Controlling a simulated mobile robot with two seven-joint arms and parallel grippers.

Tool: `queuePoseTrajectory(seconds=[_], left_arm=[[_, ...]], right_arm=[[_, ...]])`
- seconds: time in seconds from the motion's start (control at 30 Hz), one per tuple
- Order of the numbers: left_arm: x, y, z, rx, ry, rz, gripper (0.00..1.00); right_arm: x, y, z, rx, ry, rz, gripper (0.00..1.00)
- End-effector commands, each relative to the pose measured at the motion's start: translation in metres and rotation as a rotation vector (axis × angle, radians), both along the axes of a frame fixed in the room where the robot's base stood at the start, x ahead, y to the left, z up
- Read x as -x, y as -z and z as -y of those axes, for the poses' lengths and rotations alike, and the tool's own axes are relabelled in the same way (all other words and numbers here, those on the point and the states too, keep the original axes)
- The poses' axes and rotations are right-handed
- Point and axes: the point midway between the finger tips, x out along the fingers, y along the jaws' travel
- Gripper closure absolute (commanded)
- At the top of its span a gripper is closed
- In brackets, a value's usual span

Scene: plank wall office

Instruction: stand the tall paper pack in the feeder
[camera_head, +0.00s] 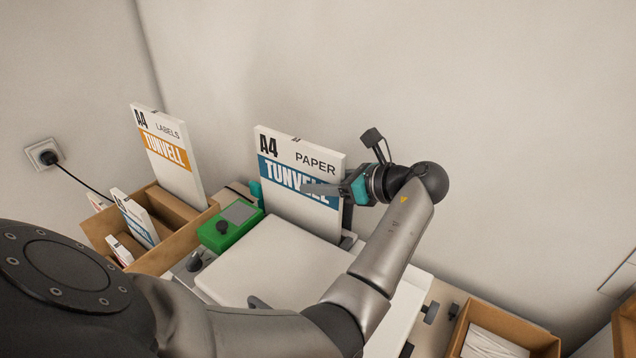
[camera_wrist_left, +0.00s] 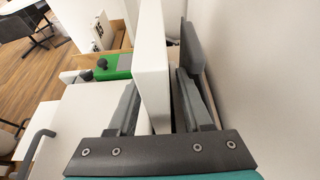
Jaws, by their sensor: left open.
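The tall paper pack (camera_head: 283,190), white with a blue band and "A4 PAPER", stands nearly upright at the back of a white machine (camera_head: 275,262). Its lower edge is hidden behind the machine's top, so I cannot tell how it sits in the feeder; a grey part (camera_head: 347,242) shows by its lower right corner. My left gripper (camera_head: 325,190) is open at the pack's right edge, one finger in front of its face. In the left wrist view the pack (camera_wrist_left: 153,65) stands between the open fingers, with a gap visible on the right. My right gripper is not in view.
A cardboard box (camera_head: 160,258) on the left holds a tall labels pack (camera_head: 168,155) and smaller packs. A green unit (camera_head: 230,228) with a dark knob is beside the machine. Another box (camera_head: 507,335) is at lower right. The wall is close behind.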

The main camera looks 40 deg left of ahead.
Motion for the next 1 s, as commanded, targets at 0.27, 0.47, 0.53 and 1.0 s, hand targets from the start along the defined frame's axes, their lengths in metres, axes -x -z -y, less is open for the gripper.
queuePoseTrajectory(seconds=[0.27,0.47,0.53,1.0], left_arm=[[-0.007,-0.024,0.055,0.003,0.004,0.003,0.50],[-0.011,-0.038,0.089,0.003,0.003,0.001,0.50],[-0.011,-0.041,0.096,0.001,0.002,0.001,0.50],[-0.012,-0.044,0.105,0.001,0.001,0.001,0.50]], right_arm=[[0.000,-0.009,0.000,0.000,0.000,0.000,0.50],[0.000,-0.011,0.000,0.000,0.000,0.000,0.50],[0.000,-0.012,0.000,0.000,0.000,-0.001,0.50],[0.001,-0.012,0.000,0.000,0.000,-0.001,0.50]])
